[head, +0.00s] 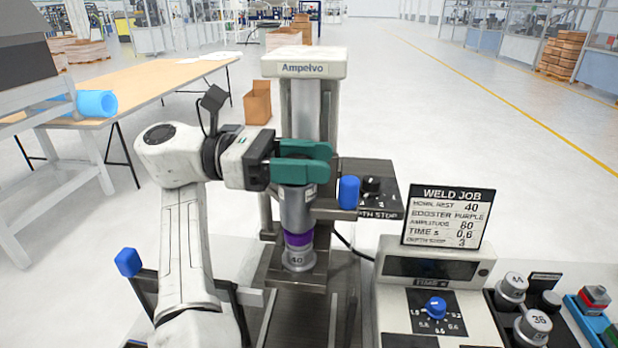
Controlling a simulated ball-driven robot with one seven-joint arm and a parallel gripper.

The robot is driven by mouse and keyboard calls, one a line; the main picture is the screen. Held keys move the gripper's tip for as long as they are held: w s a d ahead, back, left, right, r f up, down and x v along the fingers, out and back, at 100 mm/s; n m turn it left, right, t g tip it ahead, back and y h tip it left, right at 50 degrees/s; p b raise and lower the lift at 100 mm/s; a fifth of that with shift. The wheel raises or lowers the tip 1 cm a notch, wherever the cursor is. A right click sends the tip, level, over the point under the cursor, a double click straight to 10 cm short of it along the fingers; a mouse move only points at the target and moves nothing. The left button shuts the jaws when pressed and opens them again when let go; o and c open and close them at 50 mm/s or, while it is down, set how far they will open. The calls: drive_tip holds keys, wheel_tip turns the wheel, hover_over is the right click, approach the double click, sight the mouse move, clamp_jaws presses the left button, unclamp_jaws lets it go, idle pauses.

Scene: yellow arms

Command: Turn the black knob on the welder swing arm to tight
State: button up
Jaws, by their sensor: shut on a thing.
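The welder (312,69), labelled Ampelvo, stands upright in the middle of the head view. Its silver stack (296,207) with a purple ring (298,240) hangs upright above a lower part marked 40 (298,259). My gripper (318,160), with teal fingers, reaches in from the left in front of the column, just above the stack. The fingers are closed at the place of the black knob on the swing arm. They hide the knob and most of the swing arm, so the knob's turn position cannot be read.
A blue handle (348,192) and a dark depth-stop plate (383,203) with another black knob (371,184) are close right of my gripper. A weld job sign (447,216) stands on the control box (388,311). Spare horns (533,326) sit front right.

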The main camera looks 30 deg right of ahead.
idle(0.6)
drive_tip(key=o, duration=1)
drive_tip(key=shift+c, duration=0.2)
drive_tip(key=shift+r, duration=0.1)
